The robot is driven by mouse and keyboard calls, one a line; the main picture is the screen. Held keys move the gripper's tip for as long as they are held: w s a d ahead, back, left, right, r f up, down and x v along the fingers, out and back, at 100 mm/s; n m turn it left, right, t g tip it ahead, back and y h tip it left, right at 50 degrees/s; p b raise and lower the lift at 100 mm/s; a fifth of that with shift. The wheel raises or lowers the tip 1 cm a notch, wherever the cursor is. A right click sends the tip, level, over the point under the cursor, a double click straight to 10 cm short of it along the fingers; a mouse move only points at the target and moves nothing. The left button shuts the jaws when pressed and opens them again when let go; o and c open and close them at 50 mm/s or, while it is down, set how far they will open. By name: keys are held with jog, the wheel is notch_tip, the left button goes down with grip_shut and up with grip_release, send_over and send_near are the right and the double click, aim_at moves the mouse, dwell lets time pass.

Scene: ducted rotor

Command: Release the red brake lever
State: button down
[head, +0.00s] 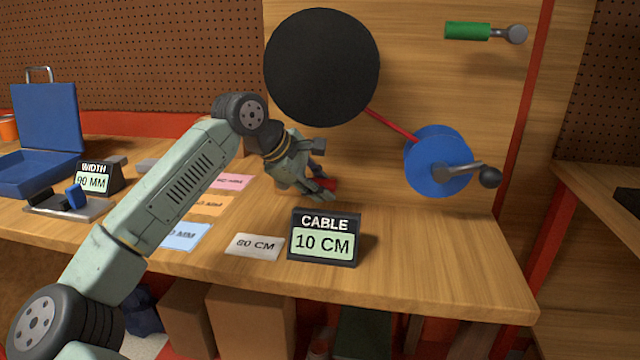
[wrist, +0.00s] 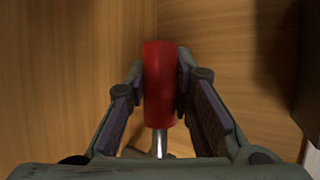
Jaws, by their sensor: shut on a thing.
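The red brake lever (wrist: 159,85) stands between my gripper's fingers in the wrist view, with a short metal shaft at its lower end. In the head view a small part of the red lever (head: 326,184) shows beside the fingertips, low in front of the wooden back panel; the rest is hidden by my gripper. My gripper (head: 325,190) is shut on the red lever, and in the wrist view its two fingers (wrist: 159,92) lie one on each side of the red grip.
A black disc (head: 322,68) is on the panel above my gripper. A red cable (head: 390,125) runs from it to a blue drum (head: 425,165) with a crank. A green-handled lever (head: 468,31) is upper right. A CABLE sign (head: 324,240) stands in front of my gripper.

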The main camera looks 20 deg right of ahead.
jog(key=shift+f, duration=0.15)
dwell(0.4)
jog(key=c, duration=1.7)
grip_release()
jog(key=shift+o, duration=0.2)
jog(key=v, duration=1.2)
jog(key=shift+s+d, duration=0.1)
jog(key=shift+s, duration=0.05)
